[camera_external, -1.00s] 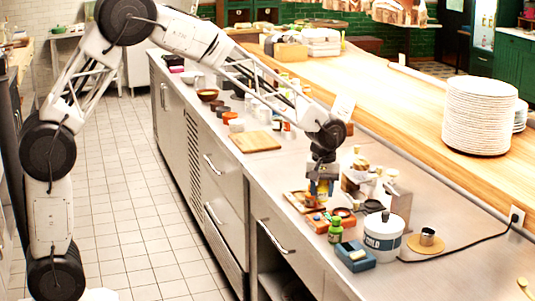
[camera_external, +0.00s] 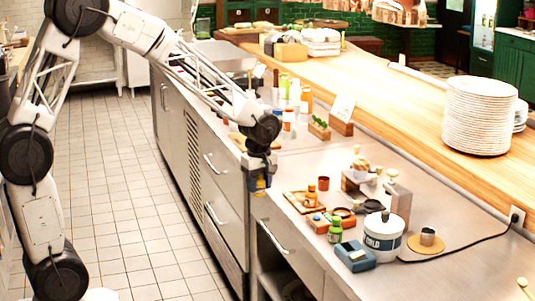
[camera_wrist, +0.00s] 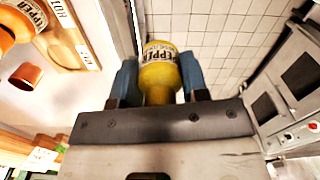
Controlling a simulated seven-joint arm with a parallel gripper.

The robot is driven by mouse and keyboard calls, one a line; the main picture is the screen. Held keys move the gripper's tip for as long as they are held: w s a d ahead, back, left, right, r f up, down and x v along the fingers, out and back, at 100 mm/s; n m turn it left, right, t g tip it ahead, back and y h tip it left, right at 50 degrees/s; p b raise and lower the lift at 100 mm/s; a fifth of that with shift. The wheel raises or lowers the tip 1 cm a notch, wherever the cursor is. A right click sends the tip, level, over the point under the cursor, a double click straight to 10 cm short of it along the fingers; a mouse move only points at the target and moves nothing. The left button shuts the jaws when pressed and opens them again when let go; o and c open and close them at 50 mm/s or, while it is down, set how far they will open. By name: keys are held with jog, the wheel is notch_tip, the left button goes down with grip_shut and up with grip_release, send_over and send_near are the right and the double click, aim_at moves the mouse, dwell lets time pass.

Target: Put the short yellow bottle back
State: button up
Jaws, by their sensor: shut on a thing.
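The short yellow bottle (camera_wrist: 160,72), with a "PEPPER" label, is between the two blue fingers of my gripper (camera_wrist: 158,84) in the wrist view. The fingers are shut on it. The floor tiles lie behind it in that view. In the external view my gripper (camera_external: 259,186) hangs at the front edge of the steel counter, left of the small wooden tray (camera_external: 293,207). The bottle is hard to make out there. An orange-brown bottle (camera_external: 311,198) stands on the tray, and an orange bottle (camera_wrist: 14,26) shows at the upper left of the wrist view.
A small reddish cup (camera_external: 323,184) stands behind the tray. A green bottle (camera_external: 335,232), blue box (camera_external: 355,256) and white pot (camera_external: 384,240) stand to the right. Several bottles (camera_external: 290,95) stand farther back, beside a card holder (camera_external: 341,122). Bare counter lies between.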

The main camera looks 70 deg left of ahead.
dwell(0.3)
send_over(301, 196)
jog(key=shift+f, duration=0.75)
dwell(0.4)
jog(key=shift+f, duration=1.75)
jog(key=shift+f, duration=0.15)
jog(key=o, duration=0.4)
jog(key=shift+c, duration=0.2)
jog(key=o, duration=0.4)
jog(key=shift+o, duration=0.2)
